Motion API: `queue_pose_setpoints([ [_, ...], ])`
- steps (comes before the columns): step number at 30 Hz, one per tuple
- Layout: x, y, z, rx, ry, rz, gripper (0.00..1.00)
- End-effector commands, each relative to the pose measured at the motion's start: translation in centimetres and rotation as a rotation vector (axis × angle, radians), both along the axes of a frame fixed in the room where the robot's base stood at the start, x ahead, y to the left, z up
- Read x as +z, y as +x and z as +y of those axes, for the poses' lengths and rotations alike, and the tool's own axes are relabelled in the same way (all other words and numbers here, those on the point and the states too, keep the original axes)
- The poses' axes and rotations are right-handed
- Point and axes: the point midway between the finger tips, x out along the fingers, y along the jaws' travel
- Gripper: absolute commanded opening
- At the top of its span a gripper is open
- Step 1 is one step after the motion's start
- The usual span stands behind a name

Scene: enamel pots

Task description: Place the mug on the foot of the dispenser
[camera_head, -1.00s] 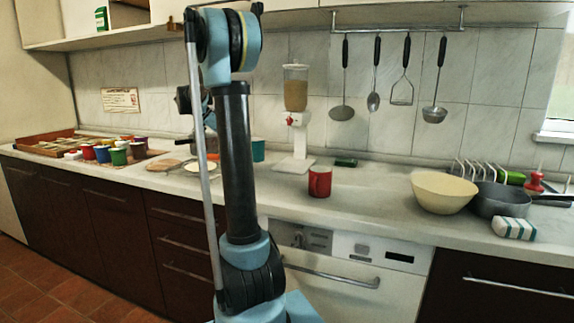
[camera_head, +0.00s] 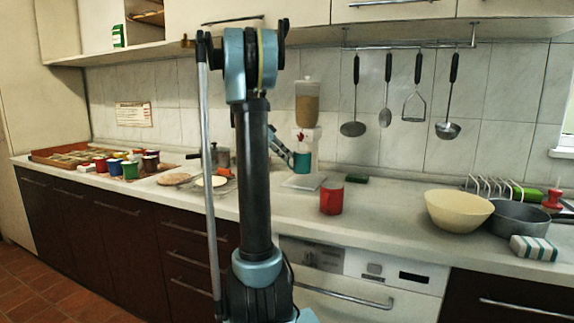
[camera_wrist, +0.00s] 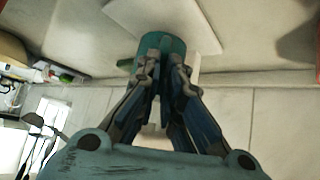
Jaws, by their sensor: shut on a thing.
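My gripper (camera_wrist: 165,68) is shut on a teal mug (camera_wrist: 160,45). The mug also shows in the head view (camera_head: 301,161), upright in front of the dispenser's column and over its foot. The dispenser (camera_head: 306,110) has a clear container of tan grains above a white body with a red knob. Its flat white foot (camera_head: 304,183) lies on the counter; in the wrist view the foot (camera_wrist: 130,14) spreads beyond the mug. I cannot tell whether the mug touches the foot. My arm hides part of the counter to the left.
A cream bowl (camera_head: 457,212) and a grey pan (camera_head: 517,233) are farther right. Several coloured mugs stand far left. Utensils hang on the wall above.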

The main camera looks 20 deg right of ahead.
Motion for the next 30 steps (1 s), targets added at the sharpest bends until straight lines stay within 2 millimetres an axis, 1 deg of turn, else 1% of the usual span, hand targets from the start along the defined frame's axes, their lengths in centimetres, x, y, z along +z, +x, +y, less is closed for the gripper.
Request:
queue_pose_setpoints([
  [5, 0.0, -0.2, -0.9, -0.001, 0.0, 0.0, 0.0],
  [8, 0.0, -0.3, -1.8, -0.002, -0.001, -0.001, 0.0],
  [12, -2.2, -0.2, -1.5, 0.0, 0.0, 0.0, 0.0],
  [15, -3.3, -0.2, -1.5, 0.0, -0.001, 0.0, 0.0],
  [21, -3.5, -0.2, -1.5, 0.0, 0.0, 0.0, 0.0],
  [24, -3.5, -0.3, -1.5, -0.001, 0.001, 0.001, 0.25],
  [25, -3.5, -0.2, -1.5, -0.001, 0.0, 0.001, 0.28],
  [30, -3.5, -0.3, -1.6, -0.001, 0.0, 0.0, 0.28],
])
